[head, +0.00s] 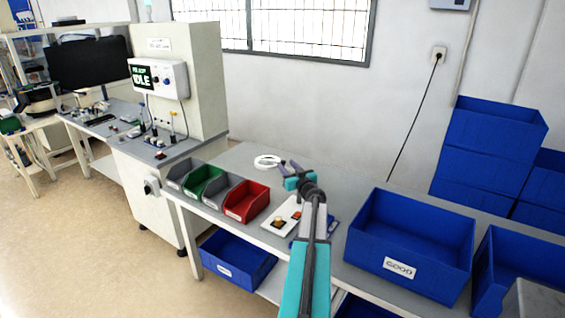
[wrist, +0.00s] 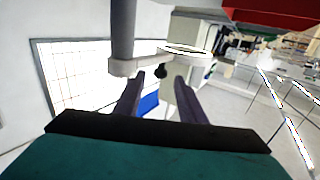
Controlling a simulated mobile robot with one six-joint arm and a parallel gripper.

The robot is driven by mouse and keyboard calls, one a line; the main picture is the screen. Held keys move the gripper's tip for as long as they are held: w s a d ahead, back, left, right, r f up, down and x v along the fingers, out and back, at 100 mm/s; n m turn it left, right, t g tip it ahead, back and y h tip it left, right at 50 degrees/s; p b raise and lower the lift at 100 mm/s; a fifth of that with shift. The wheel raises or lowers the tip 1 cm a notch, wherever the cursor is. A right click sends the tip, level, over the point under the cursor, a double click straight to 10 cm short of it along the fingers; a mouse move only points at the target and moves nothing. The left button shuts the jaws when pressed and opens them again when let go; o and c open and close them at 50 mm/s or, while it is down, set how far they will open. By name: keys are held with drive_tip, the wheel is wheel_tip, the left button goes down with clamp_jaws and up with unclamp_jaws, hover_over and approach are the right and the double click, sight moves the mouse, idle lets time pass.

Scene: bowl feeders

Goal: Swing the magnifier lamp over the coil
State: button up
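The magnifier lamp's white ring head (head: 268,161) is above the back of the bench in the head view. In the wrist view the ring (wrist: 187,50) sits on a grey bracket, with a small black knob (wrist: 160,72) beside it. My gripper (head: 289,165) is just right of the ring in the head view. In the wrist view its two dark fingers are apart, with the knob showing between them; I cannot tell whether they touch it. A small copper-coloured piece (head: 278,222), perhaps the coil, sits on a white plate (head: 291,207) nearer the front, partly beside my arm.
Grey, green and red bins (head: 247,201) stand left of the plate. A blue crate marked GOOD (head: 410,240) stands right of my arm. Blue crates (head: 490,145) are stacked at the back right. A machine with an IDLE screen (head: 143,77) stands left of the bench.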

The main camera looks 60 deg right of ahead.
sight(283, 163)
drive_tip(key=shift+p+x, duration=0.3)
drive_tip(key=shift+x, duration=2)
clamp_jaws()
drive_tip(key=shift+a, duration=0.35)
drive_tip(key=shift+d, duration=0.2)
drive_tip(key=shift+w, duration=0.15)
